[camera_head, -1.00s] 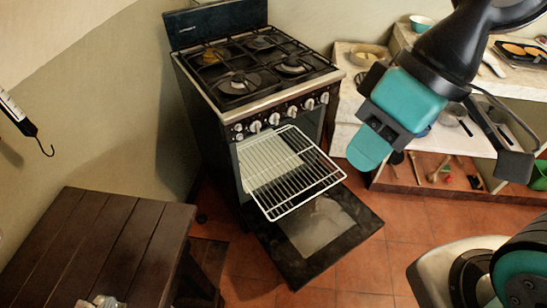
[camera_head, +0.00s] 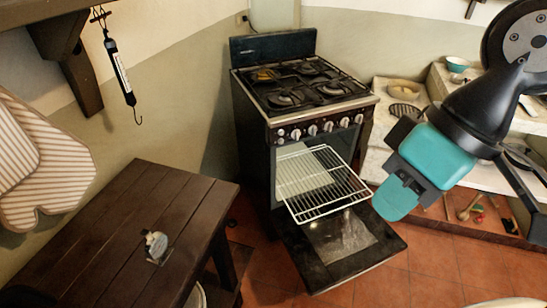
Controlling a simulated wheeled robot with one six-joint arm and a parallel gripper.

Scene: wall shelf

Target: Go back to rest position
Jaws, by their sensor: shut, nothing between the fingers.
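My gripper (camera_head: 397,203) is at the right of the head view, at the end of my black and teal arm. It hangs in the air, pointing down and left, with its fingers shut and empty. In the picture it overlaps the space right of the oven's wire rack (camera_head: 322,184). I cannot tell its distance from the rack.
A stove (camera_head: 300,100) stands with its oven door (camera_head: 340,250) folded down and the rack pulled out. A dark wooden table (camera_head: 130,215) holds a small figure-like object (camera_head: 156,246). A hanging scale (camera_head: 120,75) is at left. Tiled floor (camera_head: 430,262) is clear at lower right.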

